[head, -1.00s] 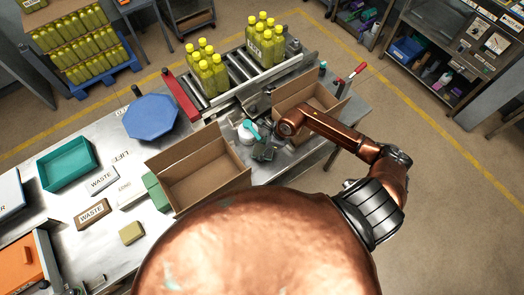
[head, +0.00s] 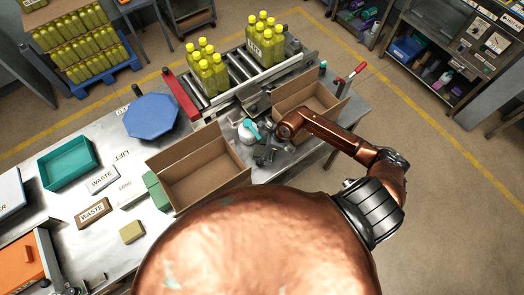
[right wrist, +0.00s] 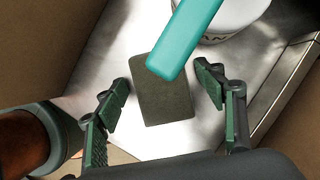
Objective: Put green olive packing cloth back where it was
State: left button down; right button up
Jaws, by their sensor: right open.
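A flat dark olive-green cloth (right wrist: 163,98) lies on the metal table top in the right wrist view. A teal handle covers its upper right corner in this view. My right gripper (right wrist: 164,86) is open, with one finger to each side of the cloth and nothing between the pads but the view of it. I cannot tell how far above the table the fingers are. In the head view my right gripper (head: 264,154) is over the narrow strip of table between two cardboard boxes. My left gripper is not in view.
A white container (head: 246,131) with a teal handle (right wrist: 187,35) stands close to my right gripper. Open cardboard boxes (head: 200,178) (head: 310,97) flank the strip. A green block (head: 156,191) and an olive-yellow block (head: 132,232) lie to the left. A conveyor with bottles is behind.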

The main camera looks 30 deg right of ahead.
jog(key=b+v, duration=0.2)
jog(key=v, duration=1)
jog(key=shift+r, duration=0.15)
